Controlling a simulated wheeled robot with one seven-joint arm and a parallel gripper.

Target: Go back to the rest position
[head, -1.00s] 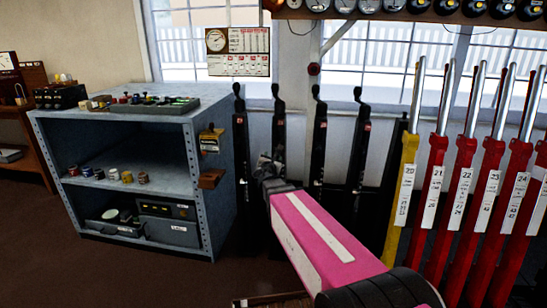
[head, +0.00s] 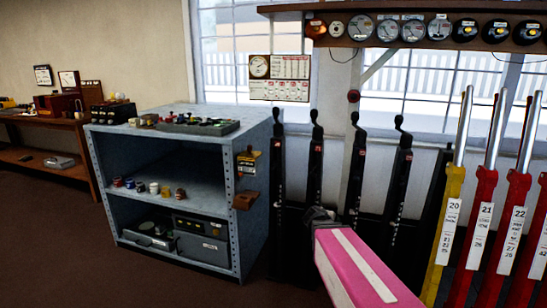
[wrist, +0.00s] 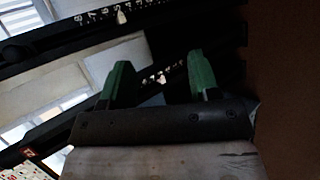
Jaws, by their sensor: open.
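My gripper shows in the wrist view (wrist: 158,82) with two green fingertips held apart and nothing between them. In the head view my pink and white arm reaches in from the bottom right, and its far end stands in front of the black levers (head: 315,160). My fingers cannot be made out in the head view. In the wrist view a dark lever (wrist: 50,40) with white marks passes beyond the fingers. I cannot tell the exact gap between my gripper and the levers.
A grey shelf unit (head: 232,190) stands left of the levers. A yellow lever (head: 447,220) labelled 20 and red levers (head: 480,235) stand to the right. A shelf of gauges and bells (head: 400,42) hangs above. Brown floor (head: 60,240) is open at left.

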